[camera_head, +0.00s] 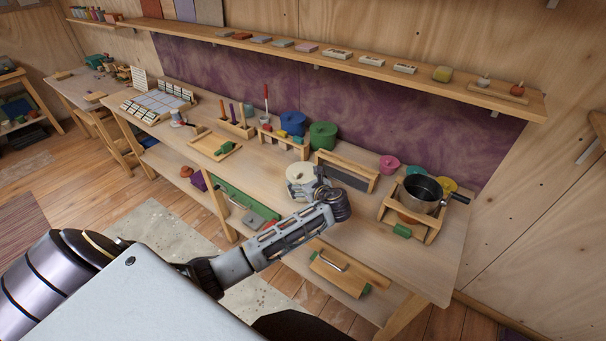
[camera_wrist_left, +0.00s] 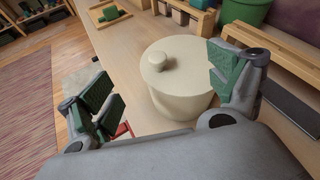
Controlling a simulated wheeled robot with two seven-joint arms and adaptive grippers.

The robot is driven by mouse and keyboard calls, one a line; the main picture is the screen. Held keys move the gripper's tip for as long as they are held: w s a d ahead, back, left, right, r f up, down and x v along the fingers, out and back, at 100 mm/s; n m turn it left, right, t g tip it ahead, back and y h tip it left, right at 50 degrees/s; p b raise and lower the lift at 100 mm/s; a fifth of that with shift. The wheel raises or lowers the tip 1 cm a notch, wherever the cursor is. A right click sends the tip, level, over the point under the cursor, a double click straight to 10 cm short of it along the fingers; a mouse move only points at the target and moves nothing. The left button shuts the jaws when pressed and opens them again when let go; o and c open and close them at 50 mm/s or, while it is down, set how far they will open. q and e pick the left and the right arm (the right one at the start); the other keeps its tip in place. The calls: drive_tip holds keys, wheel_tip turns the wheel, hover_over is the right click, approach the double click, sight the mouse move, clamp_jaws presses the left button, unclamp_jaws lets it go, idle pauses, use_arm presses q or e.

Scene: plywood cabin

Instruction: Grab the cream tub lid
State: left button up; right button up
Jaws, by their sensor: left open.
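The cream tub (camera_head: 297,184) stands on the long workbench in the head view, partly hidden behind my left gripper (camera_head: 318,188). Its round cream lid (camera_head: 300,171) sits on top. In the left wrist view the lid (camera_wrist_left: 182,57) has a small round knob (camera_wrist_left: 157,61) and covers the tub (camera_wrist_left: 182,106). My left gripper (camera_wrist_left: 163,78) is open there, with one green-padded finger to the left of the tub and the other at its right side. Nothing is held between the fingers. I cannot tell whether the right finger touches the tub. My right gripper is not in view.
A wooden frame (camera_head: 347,171) stands just right of the tub. Green (camera_head: 322,136) and blue (camera_head: 293,123) pots stand behind. A dark saucepan (camera_head: 421,193) sits on a wooden stand at the right. A wooden tray (camera_head: 214,146) lies to the left, with bare bench between.

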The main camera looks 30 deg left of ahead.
sight(299, 180)
use_arm(q)
drive_tip(key=shift+a, duration=0.1)
idle(0.3)
drive_tip(key=shift+w+p+x, duration=0.2)
drive_tip(key=shift+p+x, duration=0.35)
drive_tip(key=shift+x, duration=1.95)
drive_tip(key=shift+s, duration=0.1)
drive_tip(key=c, duration=1.8)
